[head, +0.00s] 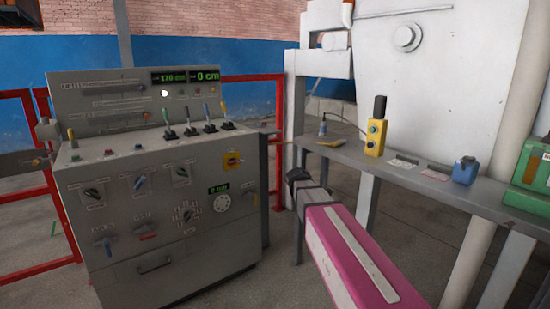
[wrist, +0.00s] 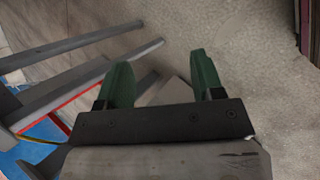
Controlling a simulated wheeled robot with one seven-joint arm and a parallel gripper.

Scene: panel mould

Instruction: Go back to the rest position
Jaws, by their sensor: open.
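My gripper (wrist: 163,82) shows in the wrist view with two green fingers spread apart. It is open, with nothing between the fingers, and the floor shows beyond them. In the head view my pink and grey arm reaches forward at the lower right, between the control console (head: 155,190) and the grey shelf (head: 340,157). The fingers cannot be made out in the head view.
The console carries several levers and knobs. On the shelf stand a yellow control box (head: 376,135), a blue container (head: 465,170) and a green case (head: 532,168). Red rails (head: 278,160) run behind the console. Grey bars (wrist: 80,85) lie left of the fingers in the wrist view.

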